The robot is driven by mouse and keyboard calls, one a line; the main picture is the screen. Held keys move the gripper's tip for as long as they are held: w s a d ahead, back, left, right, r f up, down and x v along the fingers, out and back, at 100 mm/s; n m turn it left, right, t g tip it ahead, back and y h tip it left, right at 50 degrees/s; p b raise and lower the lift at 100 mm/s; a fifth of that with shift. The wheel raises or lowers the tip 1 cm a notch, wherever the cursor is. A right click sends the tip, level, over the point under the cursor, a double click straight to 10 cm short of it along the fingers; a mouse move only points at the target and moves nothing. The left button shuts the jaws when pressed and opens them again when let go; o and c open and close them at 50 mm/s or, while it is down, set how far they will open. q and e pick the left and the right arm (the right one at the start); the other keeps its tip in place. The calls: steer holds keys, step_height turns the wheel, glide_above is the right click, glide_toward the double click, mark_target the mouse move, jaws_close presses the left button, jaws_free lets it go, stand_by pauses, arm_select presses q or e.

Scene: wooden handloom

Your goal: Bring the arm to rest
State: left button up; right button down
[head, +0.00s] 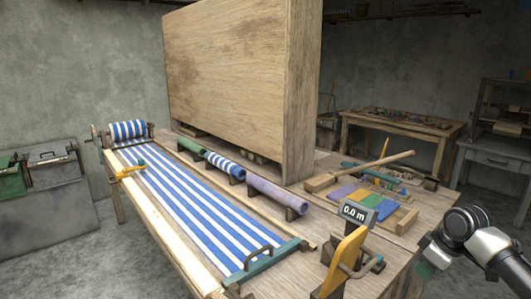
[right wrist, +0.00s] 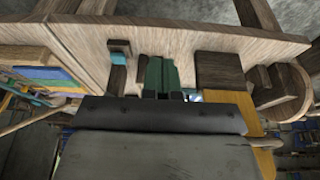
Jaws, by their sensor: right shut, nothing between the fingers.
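My right gripper (head: 428,264) is at the lower right of the head view, just off the right front edge of the loom table (head: 405,262). It is shut and empty, and my arm comes in from the right edge. In the right wrist view its dark green fingers (right wrist: 161,76) lie close together in front of wooden parts. My left arm and gripper are not in view.
Blue-and-white striped cloth (head: 195,205) stretches along the loom. A yellow paddle-like part (head: 344,262) and a small display reading 0.0 m (head: 357,213) stand left of my right gripper. A tall wooden panel (head: 230,80) rises behind. Grey floor lies to the right.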

step_height(320, 180, down, 21)
steer(key=a+m+h, duration=0.1)
steer(key=m, duration=0.2)
steer(key=s+a+f+m+h, duration=0.1)
steer(key=s+f, duration=0.3)
steer(key=f, duration=0.4)
steer(key=s+a+f+m, duration=0.1)
steer(key=s+f, duration=0.4)
steer(key=f, duration=0.3)
steer(key=s+a+f, duration=0.2)
steer(key=s+f, duration=0.6)
steer(key=s, duration=0.2)
steer(key=s+a+f, duration=0.3)
steer(key=s+f, duration=0.4)
steer(key=s, duration=0.3)
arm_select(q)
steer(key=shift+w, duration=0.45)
arm_select(e)
steer(key=s+a+f+g, duration=0.1)
steer(key=s+a+f, duration=0.2)
steer(key=s, duration=0.7)
steer(key=s+a+f+g, duration=0.1)
steer(key=s+a+f, duration=0.1)
steer(key=s, duration=0.9)
steer(key=shift+a+f, duration=0.4)
steer(key=shift+a, duration=0.4)
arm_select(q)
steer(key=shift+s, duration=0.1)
